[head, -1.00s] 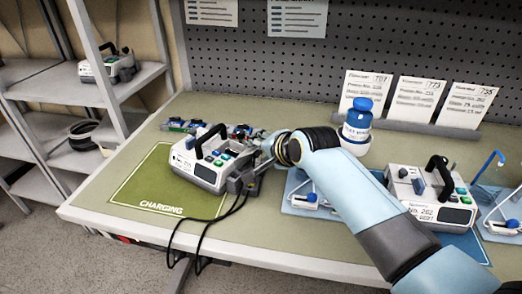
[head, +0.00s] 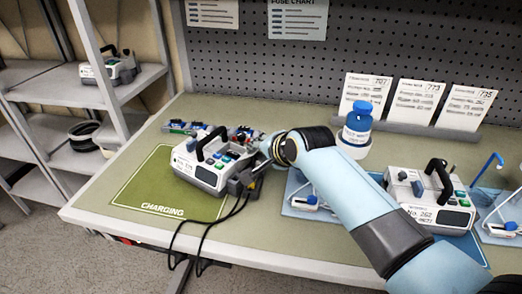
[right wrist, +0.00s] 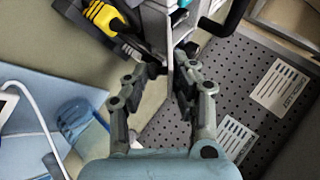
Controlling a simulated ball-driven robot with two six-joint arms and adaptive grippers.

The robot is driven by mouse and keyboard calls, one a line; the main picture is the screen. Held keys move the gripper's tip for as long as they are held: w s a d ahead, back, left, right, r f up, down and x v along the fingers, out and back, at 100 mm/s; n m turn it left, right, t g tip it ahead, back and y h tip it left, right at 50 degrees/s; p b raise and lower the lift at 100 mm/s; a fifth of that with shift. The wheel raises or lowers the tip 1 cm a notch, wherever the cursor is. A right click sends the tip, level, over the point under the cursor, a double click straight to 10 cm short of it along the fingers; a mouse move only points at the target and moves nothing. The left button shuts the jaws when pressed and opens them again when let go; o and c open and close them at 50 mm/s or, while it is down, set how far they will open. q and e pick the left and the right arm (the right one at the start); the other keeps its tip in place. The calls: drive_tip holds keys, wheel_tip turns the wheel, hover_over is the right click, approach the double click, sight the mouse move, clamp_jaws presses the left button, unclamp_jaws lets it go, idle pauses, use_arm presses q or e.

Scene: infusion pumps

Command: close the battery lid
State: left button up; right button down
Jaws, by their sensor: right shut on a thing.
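A white and grey infusion pump (head: 208,160) with a black handle stands on the green charging mat (head: 145,190). My right gripper (head: 256,168) is at the pump's right side. In the right wrist view, my right gripper (right wrist: 172,78) is shut on a thin grey plate that looks like the battery lid (right wrist: 171,58), which stands out from the pump body (right wrist: 158,22). How far the lid is open cannot be told. My left gripper is not in view.
Black cables (head: 205,232) hang over the table's front edge by the pump. Small parts (head: 188,127) lie behind it. A blue bottle (head: 357,124) and a second pump (head: 430,198) stand to the right. A yellow and black plug (right wrist: 103,17) is near the fingers.

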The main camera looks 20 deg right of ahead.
drive_tip(key=shift+w+a+r+n+g+h+p, duration=0.2)
drive_tip(key=shift+r+g+p, duration=0.3)
drive_tip(key=shift+p, duration=0.75)
drive_tip(key=shift+w+a+r+n+g+h+p, duration=0.1)
drive_tip(key=shift+r+g+h+p, duration=0.35)
drive_tip(key=shift+p, duration=0.8)
drive_tip(key=shift+w+f+g+p, duration=0.1)
drive_tip(key=shift+w+g+p, duration=0.05)
drive_tip(key=shift+g+p, duration=0.25)
drive_tip(key=shift+w+a+n+g+h, duration=0.25)
drive_tip(key=shift+n+g+h, duration=0.1)
drive_tip(key=shift+g, duration=0.2)
drive_tip(key=shift+w+a+r+g+h, duration=0.25)
drive_tip(key=shift+g+h, duration=0.25)
drive_tip(key=shift+g, duration=0.3)
drive_tip(key=c, duration=1.2)
unclamp_jaws()
drive_tip(key=shift+w, duration=0.15)
drive_tip(key=shift+r, duration=0.1)
drive_tip(key=shift+r, duration=0.1)
